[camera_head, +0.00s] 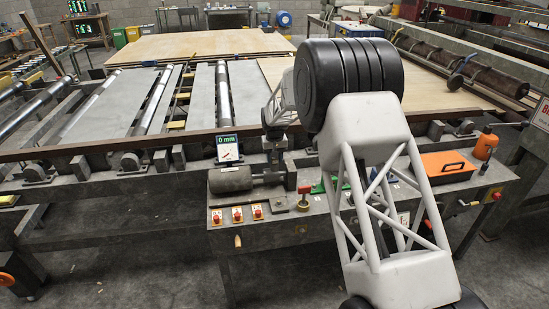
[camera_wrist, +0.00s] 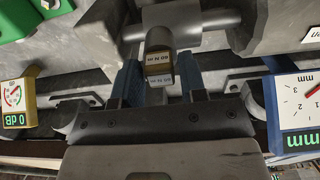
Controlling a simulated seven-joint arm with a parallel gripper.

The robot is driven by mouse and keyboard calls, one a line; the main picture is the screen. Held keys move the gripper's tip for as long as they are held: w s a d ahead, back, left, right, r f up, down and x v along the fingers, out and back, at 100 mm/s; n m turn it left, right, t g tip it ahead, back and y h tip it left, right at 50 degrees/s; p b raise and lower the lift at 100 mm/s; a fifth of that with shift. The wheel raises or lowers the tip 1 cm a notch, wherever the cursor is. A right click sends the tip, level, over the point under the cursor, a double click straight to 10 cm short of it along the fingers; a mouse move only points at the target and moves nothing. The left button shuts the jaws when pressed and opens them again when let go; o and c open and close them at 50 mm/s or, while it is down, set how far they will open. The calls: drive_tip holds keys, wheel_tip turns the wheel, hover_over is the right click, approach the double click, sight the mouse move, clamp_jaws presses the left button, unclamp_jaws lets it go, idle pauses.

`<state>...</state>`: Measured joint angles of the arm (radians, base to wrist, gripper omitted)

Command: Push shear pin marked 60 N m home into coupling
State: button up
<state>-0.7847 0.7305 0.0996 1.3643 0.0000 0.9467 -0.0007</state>
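In the wrist view, the shear pin (camera_wrist: 158,62) is a small brass-coloured block with a pale label reading 60 N m. A second similar label sits just below it. The pin is at the side of the grey coupling (camera_wrist: 158,25), and how deep it sits cannot be told. My gripper (camera_wrist: 160,78) has its two blue fingers on either side of the pin. Whether they touch it is unclear. In the head view my gripper (camera_head: 274,138) points down above the shaft assembly beside the grey motor cylinder (camera_head: 230,180). The pin cannot be made out there.
A 0 mm display (camera_head: 228,148) stands behind the motor. Red buttons on yellow plates (camera_head: 237,214) line the bench front. A green tool (camera_head: 325,186), an orange case (camera_head: 447,166) and an orange container (camera_head: 485,144) are to the right. A yellow 0 dB gauge (camera_wrist: 17,98) stands nearby.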

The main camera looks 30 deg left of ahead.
drive_tip(key=shift+o, duration=1.4)
drive_tip(key=shift+r, duration=3.9)
drive_tip(key=shift+d, duration=0.1)
